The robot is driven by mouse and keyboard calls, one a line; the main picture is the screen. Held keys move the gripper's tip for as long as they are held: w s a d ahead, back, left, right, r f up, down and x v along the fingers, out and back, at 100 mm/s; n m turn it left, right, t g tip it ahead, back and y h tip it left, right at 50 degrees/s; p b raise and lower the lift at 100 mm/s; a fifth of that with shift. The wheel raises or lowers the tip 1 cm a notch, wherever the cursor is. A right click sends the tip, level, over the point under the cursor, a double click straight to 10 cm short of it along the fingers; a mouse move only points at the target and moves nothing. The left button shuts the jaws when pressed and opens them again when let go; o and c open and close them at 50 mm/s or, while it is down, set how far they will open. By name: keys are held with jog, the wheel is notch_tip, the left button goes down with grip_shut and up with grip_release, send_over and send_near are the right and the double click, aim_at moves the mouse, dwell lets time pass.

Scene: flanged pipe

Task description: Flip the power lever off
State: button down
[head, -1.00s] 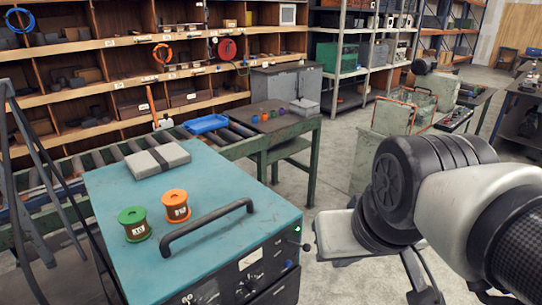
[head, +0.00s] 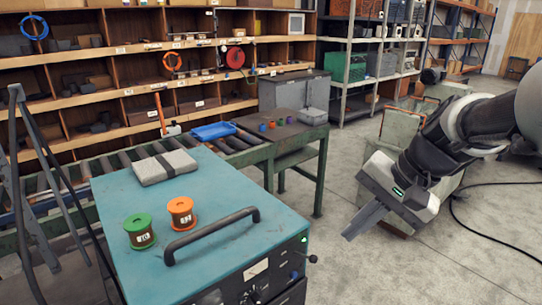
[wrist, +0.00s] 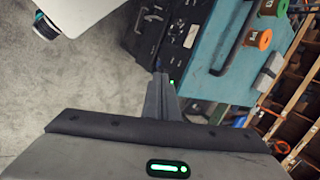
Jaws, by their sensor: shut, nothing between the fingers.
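The power lever (head: 312,258) is a small dark lever with a round knob. It sticks out from the right edge of the front panel (head: 262,268) on a teal box-shaped machine (head: 215,210). A green light shows just above it, and a blue one below. My gripper (head: 348,236) is to the right of the lever, apart from it, with its fingers together, pointing down-left, and empty. In the wrist view the shut fingers (wrist: 158,80) point towards the machine's dark front panel (wrist: 180,35). The green light (wrist: 172,82) shows beside them; I cannot clearly make out the lever there.
A dark bar handle (head: 210,235), a green spool (head: 139,231), an orange spool (head: 182,213) and a grey block (head: 164,166) are on the machine's top. A roller conveyor (head: 110,165) and a green table (head: 290,135) stand behind.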

aim_at(316, 258)
jog(key=w+d+m, duration=0.1)
jog(key=w+d+f+m, duration=0.1)
jog(key=w+d, duration=0.1)
jog(key=shift+w+f+y, duration=0.15)
jog(key=shift+f+y, duration=0.05)
jog(key=shift+y, duration=0.2)
jog(key=x, duration=1.4)
jog(key=shift+f, duration=0.15)
